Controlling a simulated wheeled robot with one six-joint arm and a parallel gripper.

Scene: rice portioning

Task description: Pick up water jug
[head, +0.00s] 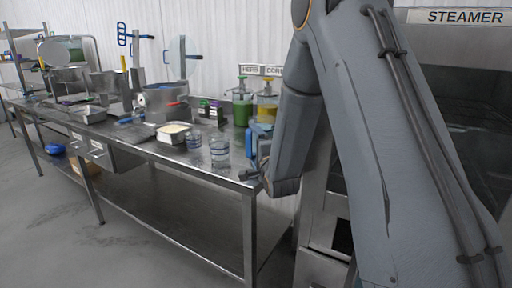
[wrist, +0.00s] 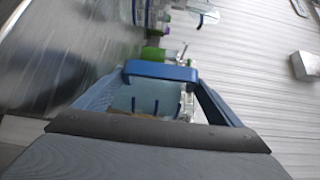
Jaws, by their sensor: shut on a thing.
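The water jug has a clear body and a blue handle (head: 251,143). In the head view it is at the right end of the steel table, mostly hidden behind my arm. My gripper (head: 252,174) is beside it, partly hidden by my own wrist. My gripper is shut on the jug. Whether the jug touches the table cannot be told.
The steel table (head: 190,168) holds two clear glasses (head: 219,152), a tray of rice (head: 173,132), and green (head: 242,112) and yellow (head: 267,105) pump bottles near the jug. A large pot (head: 163,100) stands further left. A steamer is at the right.

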